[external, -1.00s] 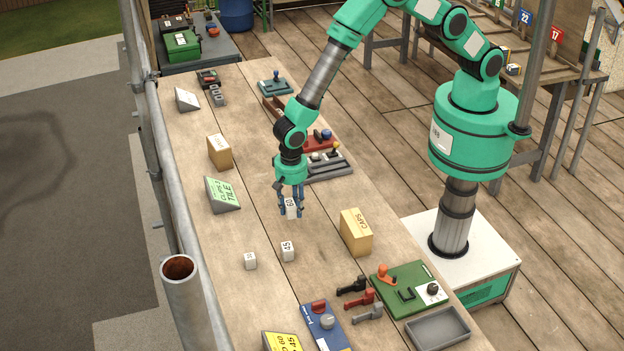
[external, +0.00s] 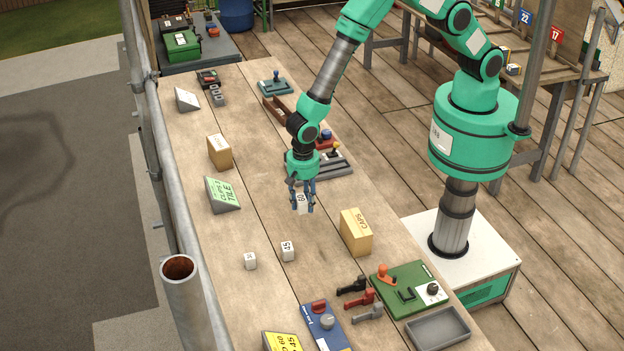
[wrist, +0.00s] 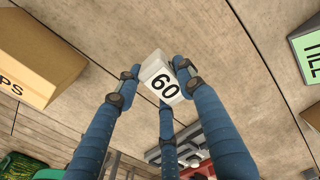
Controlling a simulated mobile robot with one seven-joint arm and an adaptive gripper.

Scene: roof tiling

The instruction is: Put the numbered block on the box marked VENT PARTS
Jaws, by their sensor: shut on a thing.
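My gripper (external: 303,207) is shut on a white block marked 60 (external: 300,201) and holds it above the middle of the bench. In the wrist view the block (wrist: 161,79) sits between my blue fingers, its number facing the camera. Two other white numbered blocks stand on the bench: one marked 45 (external: 287,251) and a smaller one (external: 250,261) whose number is hard to read. A cardboard box (external: 219,152) stands at the far left; its lettering is too small to read. Another box (external: 356,232), marked CAPS, stands to the right of my gripper.
A green sloped sign (external: 222,195) reading TILE stands at the bench's left edge. Latches and knobs on a green board (external: 410,288), a blue board (external: 326,327) and a grey tray (external: 438,328) fill the near end. Bench between my gripper and the green sign is clear.

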